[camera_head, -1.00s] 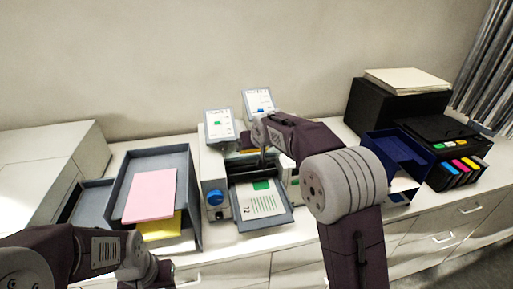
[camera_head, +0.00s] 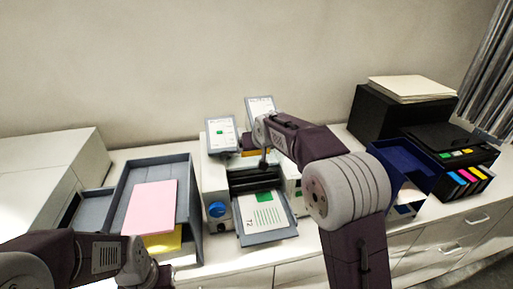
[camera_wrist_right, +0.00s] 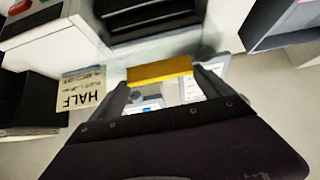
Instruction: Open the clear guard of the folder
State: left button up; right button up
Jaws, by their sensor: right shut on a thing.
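The folder (camera_head: 214,180) is a white desktop machine with dark rollers (camera_head: 254,182) and a blue knob (camera_head: 217,209). The clear guard's yellow bar (camera_head: 250,153) shows at its back, and the bar fills the gap between my right fingers in the right wrist view (camera_wrist_right: 160,71). My right gripper (camera_head: 264,158) is shut on this bar; its fingers are partly hidden by the arm in the head view. The transparent panel is hard to make out above the rollers. My left gripper (camera_head: 158,280) is low at the picture's bottom edge, its fingertips cut off.
A grey tray with pink (camera_head: 151,206) and yellow paper stands left of the folder. A printed sheet lies on the front out-tray (camera_head: 268,238). Two cards (camera_head: 221,133) stand behind. A blue bin (camera_head: 403,155) and black printer (camera_head: 452,139) are on the right.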

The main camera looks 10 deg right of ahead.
jog(key=o, duration=1.8)
jog(key=shift+w+r, duration=0.15)
jog(key=shift+r, duration=0.05)
jog(key=shift+f, duration=0.15)
jog(key=b+v, duration=0.3)
jog(key=v, duration=0.6)
jog(key=shift+b, duration=0.3)
jog(key=shift+w, duration=0.1)
